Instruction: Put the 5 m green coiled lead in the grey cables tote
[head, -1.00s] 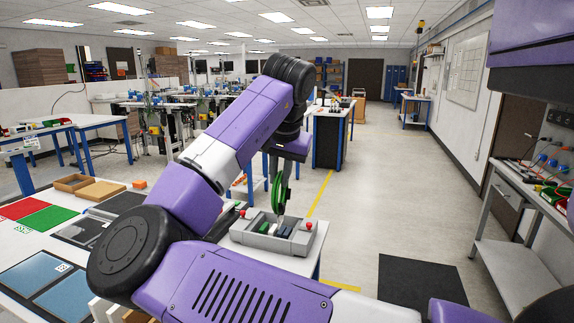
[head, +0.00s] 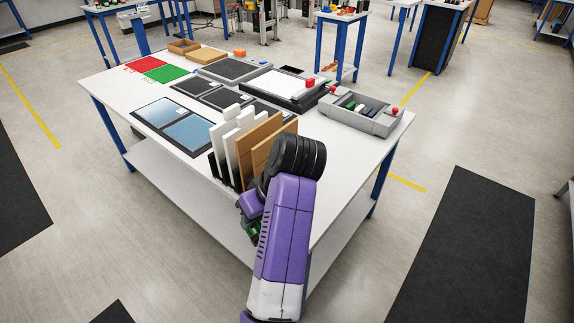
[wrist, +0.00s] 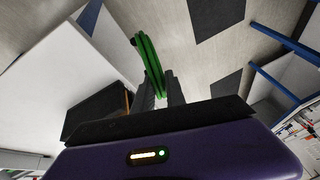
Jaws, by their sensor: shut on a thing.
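The green coiled lead (wrist: 149,58) is held between the fingers of my gripper (wrist: 160,88) in the wrist view, its loop sticking out past the fingertips. In the head view only a small green part of the lead (head: 252,232) shows, beside the table's front edge and partly behind my arm. My gripper is mostly hidden there. A grey open tray (head: 352,122) with red knobs and several small items inside stands at the table's right corner, away from my gripper. I cannot tell whether it is the grey cables tote.
The white table (head: 155,95) carries blue panels (head: 190,130), a rack of upright boards (head: 245,140), red and green mats and dark trays. The boards stand close to my arm. A dark floor mat (head: 465,250) lies at right; the floor around it is clear.

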